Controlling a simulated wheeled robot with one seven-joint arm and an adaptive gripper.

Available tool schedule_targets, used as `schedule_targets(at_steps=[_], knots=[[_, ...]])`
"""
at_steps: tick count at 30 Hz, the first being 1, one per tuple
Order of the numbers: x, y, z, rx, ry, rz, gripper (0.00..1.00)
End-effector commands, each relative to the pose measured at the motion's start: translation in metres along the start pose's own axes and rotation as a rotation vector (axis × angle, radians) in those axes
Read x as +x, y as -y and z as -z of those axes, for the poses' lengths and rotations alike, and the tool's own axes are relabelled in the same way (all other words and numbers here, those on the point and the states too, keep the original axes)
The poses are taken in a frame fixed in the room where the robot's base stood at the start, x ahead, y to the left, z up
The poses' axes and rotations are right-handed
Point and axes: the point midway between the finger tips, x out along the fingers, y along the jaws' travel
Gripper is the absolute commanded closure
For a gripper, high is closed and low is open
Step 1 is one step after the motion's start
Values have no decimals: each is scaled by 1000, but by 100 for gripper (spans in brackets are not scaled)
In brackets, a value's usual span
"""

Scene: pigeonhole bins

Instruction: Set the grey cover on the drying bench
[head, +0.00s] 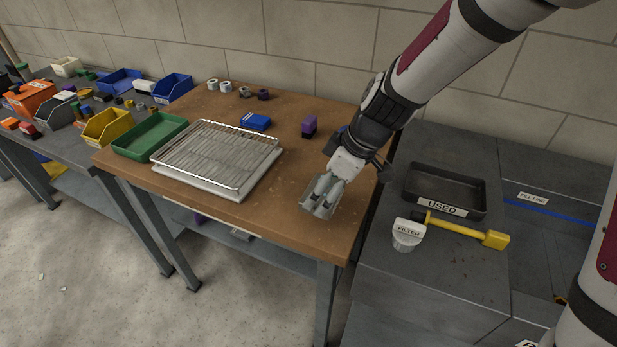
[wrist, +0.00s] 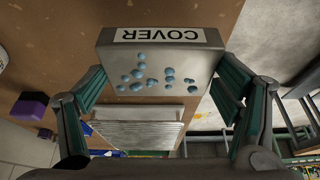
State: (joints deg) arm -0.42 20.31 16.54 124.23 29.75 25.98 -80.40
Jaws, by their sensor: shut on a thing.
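The grey cover (head: 317,210) is held in my gripper (head: 325,192), over the front right part of the brown bench top (head: 270,212). In the wrist view the cover (wrist: 207,62) spans between the two fingers of my gripper (wrist: 160,88). It bears a white COVER label and several blue droplets on its face. Whether its lower edge touches the wood cannot be told. A wire rack (head: 217,152) on a white tray lies on the bench to the left; no label names this bench as the drying one.
A green tray (head: 150,137), a blue box (head: 256,121) and a purple block (head: 309,125) sit on the brown bench. At the right, a grey counter holds a black USED tray (head: 445,190), a FILTER cup (head: 408,234) and a yellow-handled tool (head: 468,231). Bare wood surrounds the gripper.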

Motion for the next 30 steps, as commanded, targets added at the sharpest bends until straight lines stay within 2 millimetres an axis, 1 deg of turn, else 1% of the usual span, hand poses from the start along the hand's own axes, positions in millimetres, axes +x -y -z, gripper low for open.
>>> schedule_targets(at_steps=[1,6,11,16,21,23,30], knots=[[5,-7,10,-5,-1,0,65],[18,-28,33,-3,-1,0,65],[24,-39,44,-2,-1,-2,65],[31,-41,42,0,0,0,65],[51,-40,33,2,1,2,65],[56,-41,32,0,1,-1,65],[57,-41,31,0,-1,-2,65]])
